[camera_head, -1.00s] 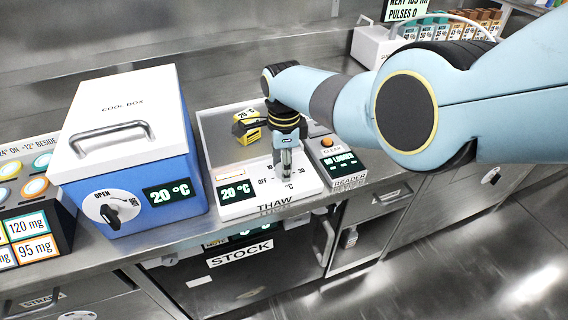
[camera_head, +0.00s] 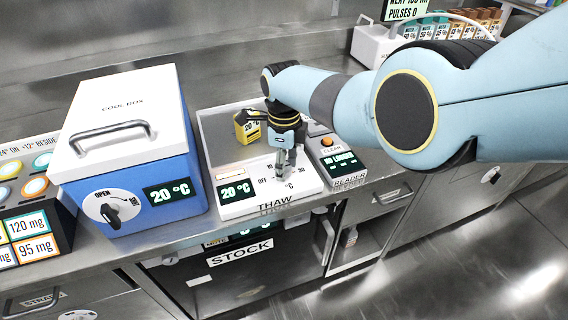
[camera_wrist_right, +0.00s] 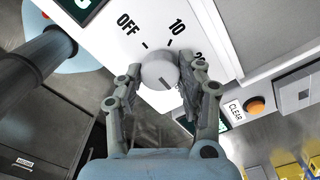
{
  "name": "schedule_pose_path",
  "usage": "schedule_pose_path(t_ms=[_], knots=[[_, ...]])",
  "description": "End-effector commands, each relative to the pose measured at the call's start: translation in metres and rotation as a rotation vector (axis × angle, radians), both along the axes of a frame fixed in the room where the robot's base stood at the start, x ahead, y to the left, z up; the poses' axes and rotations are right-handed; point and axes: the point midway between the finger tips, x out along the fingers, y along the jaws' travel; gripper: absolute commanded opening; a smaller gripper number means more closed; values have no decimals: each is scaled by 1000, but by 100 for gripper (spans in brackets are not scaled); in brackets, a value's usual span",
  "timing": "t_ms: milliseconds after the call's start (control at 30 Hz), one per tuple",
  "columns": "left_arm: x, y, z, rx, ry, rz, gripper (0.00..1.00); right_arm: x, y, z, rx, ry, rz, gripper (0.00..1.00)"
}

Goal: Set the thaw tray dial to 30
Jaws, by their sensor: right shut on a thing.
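The thaw tray (camera_head: 232,211) is a white-fronted unit with a metal pan, on the counter right of the cool box. Its display (camera_head: 236,192) reads 20 °C. Its dial (camera_wrist_right: 160,72) is a round light knob with OFF and 10 marked around it; a further mark is partly hidden by a finger. Where its pointer stands is unclear. My right gripper (camera_head: 284,172) points down at the dial, and in the right wrist view (camera_wrist_right: 163,75) its fingers are shut on the knob from both sides. My left gripper is not in view.
A yellow labelled block (camera_head: 246,128) stands in the tray's pan. The blue cool box (camera_head: 135,190) is close on the left. The reader (camera_head: 344,166) with its orange CLEAR button (camera_head: 327,141) is close on the right. A stock cabinet (camera_head: 230,275) is below.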

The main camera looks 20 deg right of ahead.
Motion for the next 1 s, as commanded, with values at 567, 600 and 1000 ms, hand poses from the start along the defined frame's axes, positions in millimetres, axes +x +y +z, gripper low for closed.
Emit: schedule_pose_path(t_ms=[567,600,1000], knots=[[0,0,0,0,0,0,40,0,0,0,0,0,0,61],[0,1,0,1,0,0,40,0,0,0,0,0,0,61],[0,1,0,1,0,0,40,0,0,32,2,-5,-1,61]])
